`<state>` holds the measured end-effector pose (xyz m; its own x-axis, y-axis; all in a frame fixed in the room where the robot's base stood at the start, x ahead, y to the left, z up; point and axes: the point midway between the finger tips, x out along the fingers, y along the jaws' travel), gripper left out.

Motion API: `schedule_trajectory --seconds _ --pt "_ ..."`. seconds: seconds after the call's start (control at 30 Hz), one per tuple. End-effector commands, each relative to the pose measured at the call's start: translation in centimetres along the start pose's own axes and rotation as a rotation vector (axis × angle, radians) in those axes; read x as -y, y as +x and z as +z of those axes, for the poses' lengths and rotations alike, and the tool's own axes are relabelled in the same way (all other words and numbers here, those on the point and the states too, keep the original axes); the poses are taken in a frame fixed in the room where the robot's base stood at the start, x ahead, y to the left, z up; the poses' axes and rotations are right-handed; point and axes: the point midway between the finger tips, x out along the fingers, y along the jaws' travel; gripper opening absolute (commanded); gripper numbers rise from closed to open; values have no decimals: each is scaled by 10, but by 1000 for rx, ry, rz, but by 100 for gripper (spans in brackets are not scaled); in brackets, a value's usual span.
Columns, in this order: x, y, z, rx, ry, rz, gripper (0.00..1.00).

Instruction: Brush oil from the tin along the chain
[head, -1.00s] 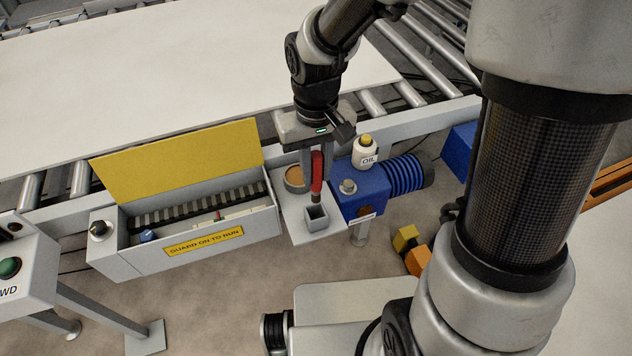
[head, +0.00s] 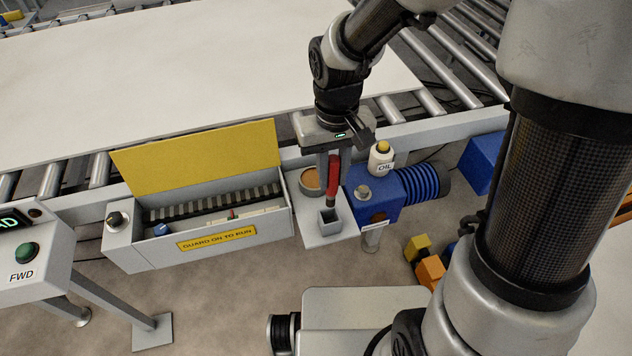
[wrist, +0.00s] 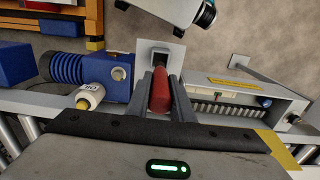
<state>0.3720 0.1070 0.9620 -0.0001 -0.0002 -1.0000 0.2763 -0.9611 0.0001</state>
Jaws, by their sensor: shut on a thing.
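My gripper (head: 333,178) is shut on the red handle of the brush (head: 333,186), upright above the small grey square holder (head: 330,226) on the side shelf. The brush's lower end is at the holder's mouth; its bristles are hidden, so I cannot tell how deep it sits. In the wrist view the red handle (wrist: 160,92) lies between my fingers, with the holder (wrist: 158,60) just beyond. The round tin (head: 304,186) with amber oil stands just left of the gripper. The dark chain (head: 215,203) runs inside the grey guard box, whose yellow lid (head: 198,160) is raised.
A white oil bottle (head: 380,162) with a yellow cap and a blue motor (head: 377,207) stand close right of the gripper. The conveyor (head: 410,128) runs behind. A control box with a green button (head: 26,253) is at far left. Space above the open box is clear.

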Motion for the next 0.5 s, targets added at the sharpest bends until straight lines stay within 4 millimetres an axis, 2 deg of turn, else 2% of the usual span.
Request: schedule_trajectory --seconds 0.17,0.27,0.37,0.5 --pt "0 0 0 -1 0 0 0" --pt "0 2 -8 -24 0 1 0" --pt "-1 6 -30 -97 2 3 0" --pt "-1 9 -71 -233 1 4 0"
